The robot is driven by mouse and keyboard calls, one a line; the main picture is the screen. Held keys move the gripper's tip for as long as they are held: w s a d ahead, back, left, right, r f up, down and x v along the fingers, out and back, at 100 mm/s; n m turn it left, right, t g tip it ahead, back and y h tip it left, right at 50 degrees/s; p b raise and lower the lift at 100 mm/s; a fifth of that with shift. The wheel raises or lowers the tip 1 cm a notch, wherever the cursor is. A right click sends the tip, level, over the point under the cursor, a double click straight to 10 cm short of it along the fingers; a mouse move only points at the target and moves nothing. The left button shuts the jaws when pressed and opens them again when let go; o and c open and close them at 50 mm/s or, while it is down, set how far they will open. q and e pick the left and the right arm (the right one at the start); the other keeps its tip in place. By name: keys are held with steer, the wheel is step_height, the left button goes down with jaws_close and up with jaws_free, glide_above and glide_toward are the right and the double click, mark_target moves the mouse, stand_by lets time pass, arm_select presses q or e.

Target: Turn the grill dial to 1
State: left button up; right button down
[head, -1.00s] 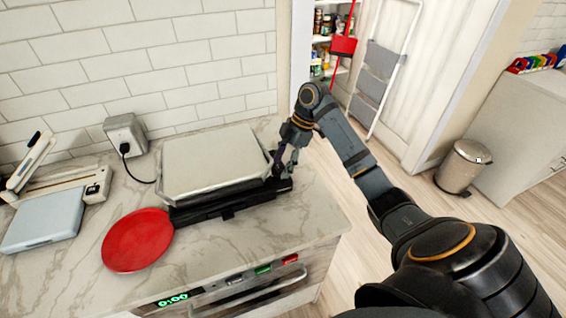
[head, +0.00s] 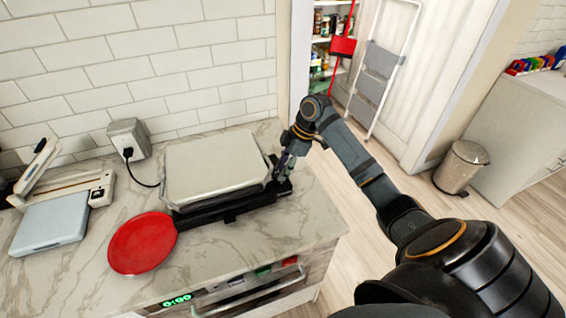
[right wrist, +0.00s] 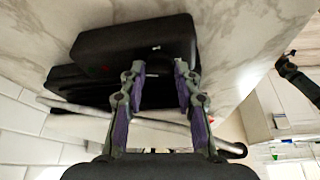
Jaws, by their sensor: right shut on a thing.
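The grill (head: 212,165) stands on the marble counter with its pale lid down over a black base. My right gripper (head: 281,179) is at the right end of the grill's base in the head view. In the right wrist view its two purple-padded fingers (right wrist: 160,70) reach to the dark grill body (right wrist: 135,42). They are shut on a small dark knob, the grill dial (right wrist: 160,66), which sits between the fingertips. The dial's markings and setting cannot be read. My left gripper is not in view.
A red plate (head: 142,243) lies left of the grill's front. A paper-trimmer-like device (head: 75,197) and a pale blue-grey box (head: 48,224) are further left. A cord runs from the wall socket (head: 129,138) toward the grill. The counter's front right is clear. A bin (head: 461,167) stands on the floor.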

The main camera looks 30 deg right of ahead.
steer(key=m+p, duration=0.2)
steer(key=p, duration=0.1)
steer(key=m+t+h+p, duration=0.1)
steer(key=m+p, duration=0.2)
steer(key=m+t+h+p, duration=0.1)
steer(key=m+p, duration=0.1)
steer(key=p, duration=0.1)
steer(key=shift+s+a+r+m+p, duration=0.25)
steer(key=shift+s+a+m+p, duration=0.05)
steer(key=shift+a+m+p, duration=0.1)
steer(key=shift+f+m+t+h+p, duration=0.15)
steer(key=shift+m+t+h+p, duration=0.2)
steer(key=shift+m+p, duration=0.65)
steer(key=c, duration=1)
jaws_free()
steer(key=shift+f, duration=0.1)
steer(key=shift+o, duration=0.2)
steer(key=v, duration=1.2)
steer(key=shift+a, duration=0.15)
steer(key=shift+w, duration=0.1)
